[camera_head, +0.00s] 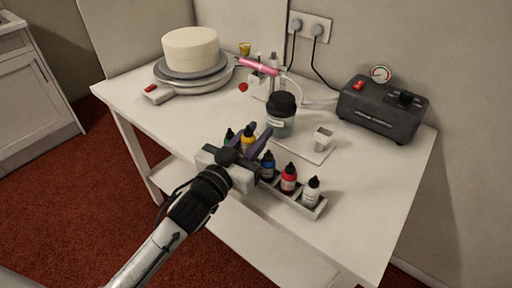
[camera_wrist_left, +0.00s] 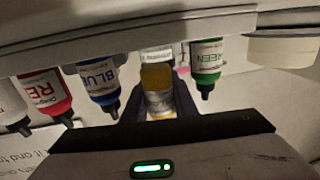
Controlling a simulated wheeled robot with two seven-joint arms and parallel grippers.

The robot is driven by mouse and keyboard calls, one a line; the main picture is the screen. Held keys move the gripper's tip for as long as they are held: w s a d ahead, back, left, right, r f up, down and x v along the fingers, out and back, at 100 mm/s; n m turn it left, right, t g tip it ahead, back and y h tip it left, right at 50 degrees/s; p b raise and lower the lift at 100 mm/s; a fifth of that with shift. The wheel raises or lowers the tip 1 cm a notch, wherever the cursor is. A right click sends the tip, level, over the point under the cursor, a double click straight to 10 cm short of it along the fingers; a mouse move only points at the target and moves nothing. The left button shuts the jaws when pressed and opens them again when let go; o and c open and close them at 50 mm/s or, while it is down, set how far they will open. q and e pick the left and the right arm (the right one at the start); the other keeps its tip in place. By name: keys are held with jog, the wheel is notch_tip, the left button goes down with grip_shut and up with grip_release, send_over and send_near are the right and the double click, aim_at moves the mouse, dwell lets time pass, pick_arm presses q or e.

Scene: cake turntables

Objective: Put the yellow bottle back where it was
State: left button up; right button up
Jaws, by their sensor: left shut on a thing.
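The yellow bottle (camera_head: 248,140) is between the fingers of my left gripper (camera_head: 251,146), which is shut on it. It also shows in the left wrist view (camera_wrist_left: 160,98), between the blue and green bottles. Its cap sits higher in the head view than the line of its neighbours' caps. Its base is hidden, so I cannot tell whether it touches the rack (camera_head: 284,198). In the rack are the green bottle (camera_wrist_left: 206,62), mostly hidden in the head view, the blue bottle (camera_head: 267,166), red bottle (camera_head: 288,180) and white bottle (camera_head: 311,193). My right gripper is not in view.
A dark-lidded jar (camera_head: 280,124) and a small white block (camera_head: 322,138) stand behind the rack. A pink airbrush (camera_head: 258,66) rests on a stand, with a compressor (camera_head: 382,112) at right. A cake (camera_head: 190,50) sits on a turntable at back left.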

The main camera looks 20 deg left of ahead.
pick_arm(q)
jog(key=shift+f+b, duration=0.35)
jog(key=shift+f, duration=1.4)
jog(key=shift+f, duration=0.15)
jog(key=o, duration=0.5)
jog(key=shift+c, duration=0.2)
jog(key=shift+s, duration=0.15)
jog(key=s+a, duration=0.2)
jog(key=s, duration=0.9)
jog(key=s+d+f+g, duration=0.1)
jog(key=s+f+g, duration=0.3)
jog(key=s+f, duration=0.3)
jog(key=s+d+f+g, duration=0.2)
jog(key=s+f+g, duration=0.3)
jog(key=f, duration=1.3)
jog(key=s, duration=0.2)
jog(key=shift+s+d+y, duration=0.25)
jog(key=shift+s+y, duration=0.05)
jog(key=shift+s, duration=0.05)
